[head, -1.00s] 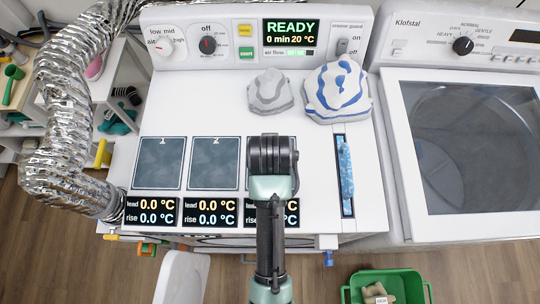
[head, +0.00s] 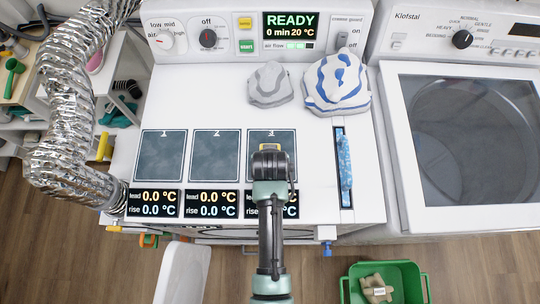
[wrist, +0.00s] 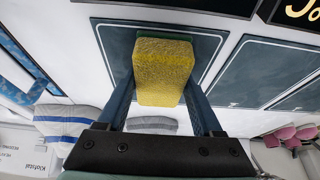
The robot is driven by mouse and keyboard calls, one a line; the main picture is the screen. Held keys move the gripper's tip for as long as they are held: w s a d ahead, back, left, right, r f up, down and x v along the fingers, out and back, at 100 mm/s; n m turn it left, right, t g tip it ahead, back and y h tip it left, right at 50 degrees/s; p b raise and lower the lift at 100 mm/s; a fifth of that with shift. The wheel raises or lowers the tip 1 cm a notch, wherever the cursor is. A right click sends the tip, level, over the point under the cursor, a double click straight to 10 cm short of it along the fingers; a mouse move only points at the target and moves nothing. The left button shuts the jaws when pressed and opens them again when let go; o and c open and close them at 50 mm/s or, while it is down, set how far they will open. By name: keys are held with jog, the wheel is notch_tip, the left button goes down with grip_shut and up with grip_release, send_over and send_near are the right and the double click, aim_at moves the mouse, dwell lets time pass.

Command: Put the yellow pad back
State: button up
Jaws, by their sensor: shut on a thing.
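The yellow pad (wrist: 163,72) is a sponge-like block with a thin green edge, seen large in the wrist view between my fingers. My gripper (wrist: 162,98) is shut on the pad, one dark finger on each side. It is over the dark square panel marked 3 (head: 284,140) on the white machine top. I cannot tell whether the pad touches the panel.
Panels 1 (head: 161,156) and 2 (head: 215,156) lie bare to the left. A grey folded cloth (head: 270,85) and a blue-striped one (head: 337,85) sit behind. A slot with a blue strip (head: 344,165) is to the right. A green basket (head: 385,283) stands below on the floor.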

jog(key=o, duration=1.5)
jog(key=v, duration=1.2)
jog(key=w+r+t, duration=0.4)
jog(key=w+r, duration=0.1)
jog(key=r, duration=0.7)
jog(key=w+r+t, duration=0.4)
jog(key=w+r, duration=0.1)
jog(key=r, duration=0.6)
jog(key=w+r+t, duration=0.4)
jog(key=w+r, duration=0.1)
jog(key=r, duration=0.7)
jog(key=s+r+t, duration=0.3)
jog(key=s+r, duration=0.1)
jog(key=r, duration=0.5)
jog(key=s+r+t, duration=0.4)
jog(key=r, duration=0.5)
jog(key=s+r+t, duration=0.3)
jog(key=s+r, duration=0.1)
jog(key=r, duration=0.6)
jog(key=shift+d+r+t, duration=0.1)
jog(key=shift+r+t, duration=0.05)
jog(key=shift+t, duration=0.25)
